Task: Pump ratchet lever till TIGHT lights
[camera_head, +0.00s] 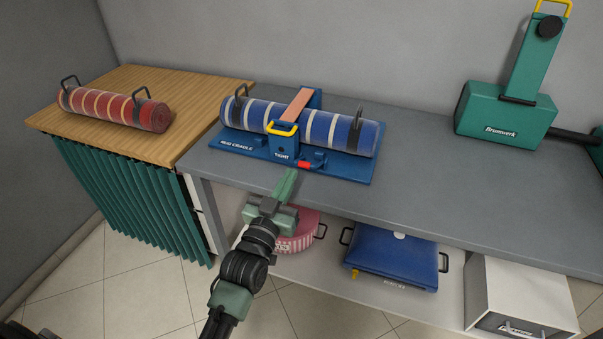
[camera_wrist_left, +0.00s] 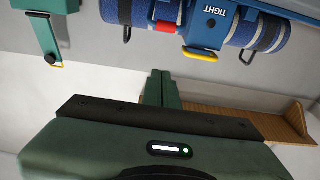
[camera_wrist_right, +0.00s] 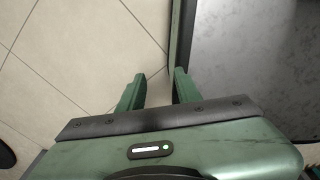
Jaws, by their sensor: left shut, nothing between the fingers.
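The blue rug cradle (camera_head: 232,141) sits on the grey bench and holds a rolled blue striped rug (camera_head: 325,128) under an orange-brown strap (camera_head: 296,104). At its front is a blue ratchet block marked TIGHT (camera_head: 283,147) with a yellow handle (camera_head: 281,128); the handle also shows in the left wrist view (camera_wrist_left: 202,53). A red part (camera_head: 304,165) is right of the block. I cannot make out a lit lamp. My left gripper (camera_head: 287,174) is shut and empty, just in front of the block, apparently apart from it. My right gripper (camera_wrist_right: 155,85) is open and empty, away from the cradle.
A red rolled rug (camera_head: 115,108) lies on the wooden table (camera_head: 190,105) at left. A pink case (camera_head: 298,238), blue case (camera_head: 393,255) and white box (camera_head: 525,295) are below. The bench (camera_head: 430,190) right of the cradle is clear.

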